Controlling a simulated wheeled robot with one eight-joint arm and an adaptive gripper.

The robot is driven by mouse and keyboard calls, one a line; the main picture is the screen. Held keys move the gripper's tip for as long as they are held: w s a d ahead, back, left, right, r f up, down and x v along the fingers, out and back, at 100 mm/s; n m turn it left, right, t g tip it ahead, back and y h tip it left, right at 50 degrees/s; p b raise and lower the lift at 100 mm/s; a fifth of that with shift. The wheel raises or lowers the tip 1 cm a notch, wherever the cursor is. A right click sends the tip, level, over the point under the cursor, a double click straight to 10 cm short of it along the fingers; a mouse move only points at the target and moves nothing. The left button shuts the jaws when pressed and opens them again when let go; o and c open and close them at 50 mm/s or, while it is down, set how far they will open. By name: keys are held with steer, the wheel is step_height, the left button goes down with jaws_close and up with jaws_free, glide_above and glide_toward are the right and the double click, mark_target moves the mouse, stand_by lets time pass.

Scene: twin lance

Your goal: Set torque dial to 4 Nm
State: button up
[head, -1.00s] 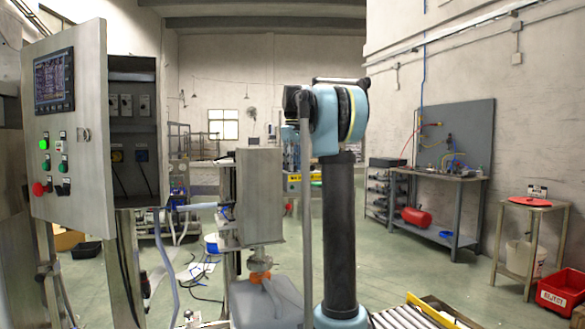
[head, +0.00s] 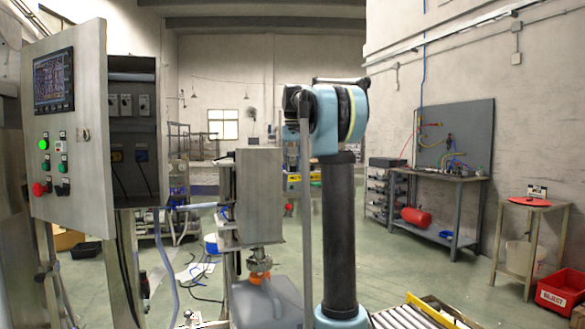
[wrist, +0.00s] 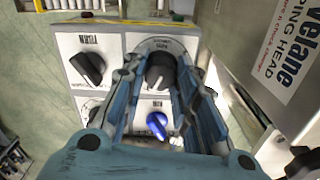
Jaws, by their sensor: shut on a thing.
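In the wrist view, my gripper (wrist: 160,88) has its two blue fingers on either side of a dark round knob (wrist: 159,70) on a white-faced panel. The knob has a paler edge and is partly covered by the fingers. I take it as the torque dial, but its label and scale are too small and blurred to read, so its setting cannot be told. A black knob (wrist: 88,68) sits to its left. A blue knob (wrist: 157,122) sits below it, between the fingers. In the head view my gripper and this panel cannot be made out.
A steel housing with a printed placard (wrist: 285,48) stands close on the right in the wrist view. In the head view, an open control cabinet (head: 88,130) is at left, and a steel box (head: 259,190) stands above a jug (head: 262,305). A workbench (head: 440,178) is at right.

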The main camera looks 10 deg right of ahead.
steer(key=shift+w, duration=0.1)
steer(key=o, duration=1)
steer(key=shift+o, duration=0.2)
steer(key=shift+r, duration=0.15)
step_height(320, 180, up, 12)
steer(key=shift+f, duration=0.2)
